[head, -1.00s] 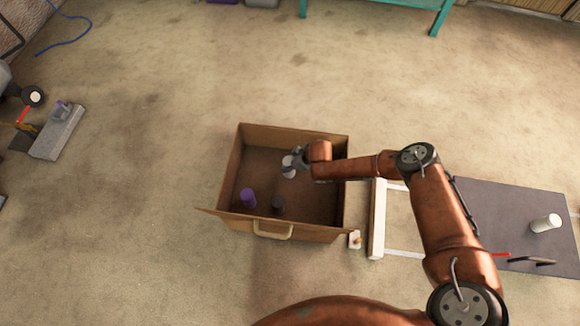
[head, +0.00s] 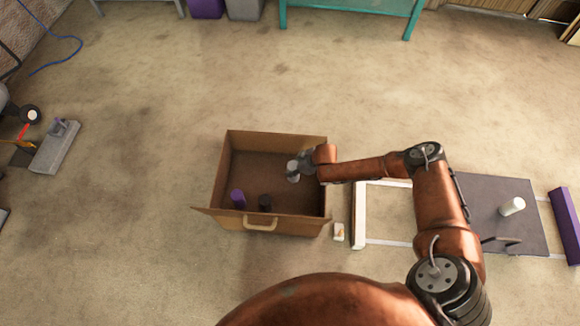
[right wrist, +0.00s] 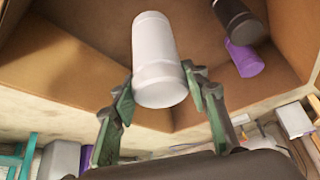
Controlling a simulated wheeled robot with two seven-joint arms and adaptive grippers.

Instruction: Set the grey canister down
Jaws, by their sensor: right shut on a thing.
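The grey canister (head: 293,171) is inside the open cardboard box (head: 273,137), toward its right side. My right gripper (head: 301,166) is shut on it. In the right wrist view, the pale canister (right wrist: 155,50) sits between the two fingers (right wrist: 160,92), which hold it near its closer end. I cannot tell whether its far end touches the box floor. A purple canister (head: 238,199) and a dark canister (head: 265,202) stand in the front left of the box; both also show in the right wrist view. My left gripper is not in view.
A purple beam (head: 566,222) lies at far right. The box's back left floor is clear.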

